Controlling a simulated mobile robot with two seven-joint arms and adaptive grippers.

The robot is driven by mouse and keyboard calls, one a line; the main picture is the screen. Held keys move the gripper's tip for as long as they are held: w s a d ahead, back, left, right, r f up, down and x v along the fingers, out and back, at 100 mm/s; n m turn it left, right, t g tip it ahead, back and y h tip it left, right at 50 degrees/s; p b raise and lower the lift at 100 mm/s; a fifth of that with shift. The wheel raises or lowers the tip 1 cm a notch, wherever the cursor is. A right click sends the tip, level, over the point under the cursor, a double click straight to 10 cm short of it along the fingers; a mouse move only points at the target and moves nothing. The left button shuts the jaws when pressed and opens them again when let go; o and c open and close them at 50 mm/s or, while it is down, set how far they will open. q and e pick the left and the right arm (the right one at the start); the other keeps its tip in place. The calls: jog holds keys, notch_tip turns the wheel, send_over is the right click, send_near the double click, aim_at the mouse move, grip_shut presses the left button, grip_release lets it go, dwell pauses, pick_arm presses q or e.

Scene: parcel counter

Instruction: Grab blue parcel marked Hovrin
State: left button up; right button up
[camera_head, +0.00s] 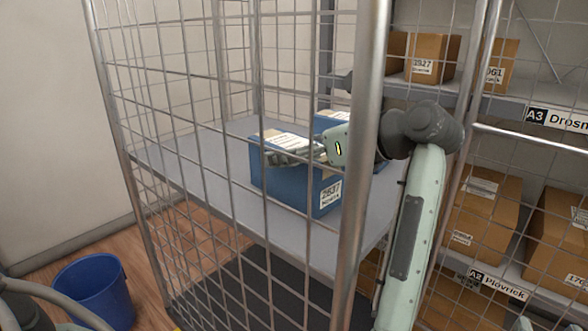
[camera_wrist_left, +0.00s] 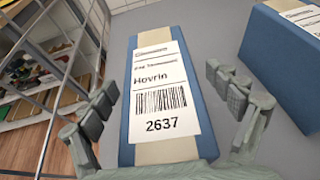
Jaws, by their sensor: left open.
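The blue parcel marked Hovrin, number 2637 (camera_head: 285,188), lies on the grey shelf of a wire cage trolley. In the left wrist view its white label and tan band face up (camera_wrist_left: 158,85). My left gripper (camera_head: 292,155) is over the top of this parcel. In the left wrist view its open fingers (camera_wrist_left: 164,92) are on either side of the parcel, with gaps visible and nothing held. A second blue parcel (camera_head: 331,120) is just behind; it also shows at the right in the left wrist view (camera_wrist_left: 293,55), its name unreadable. My right gripper is not in view.
The cage's wire side and thick post (camera_head: 362,150) stand in front of the parcels. The trolley shelf (camera_head: 195,160) is bare at left. Brown boxes (camera_head: 484,205) fill the racks at right. A blue bucket (camera_head: 93,290) stands on the floor at left.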

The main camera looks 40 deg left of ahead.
pick_arm(q)
jog(key=shift+a+f, duration=0.2)
jog(key=shift+a, duration=0.25)
jog(key=c, duration=1.7)
jog(key=shift+w, duration=0.1)
jog(key=shift+c, duration=0.2)
jog(key=shift+r, duration=0.1)
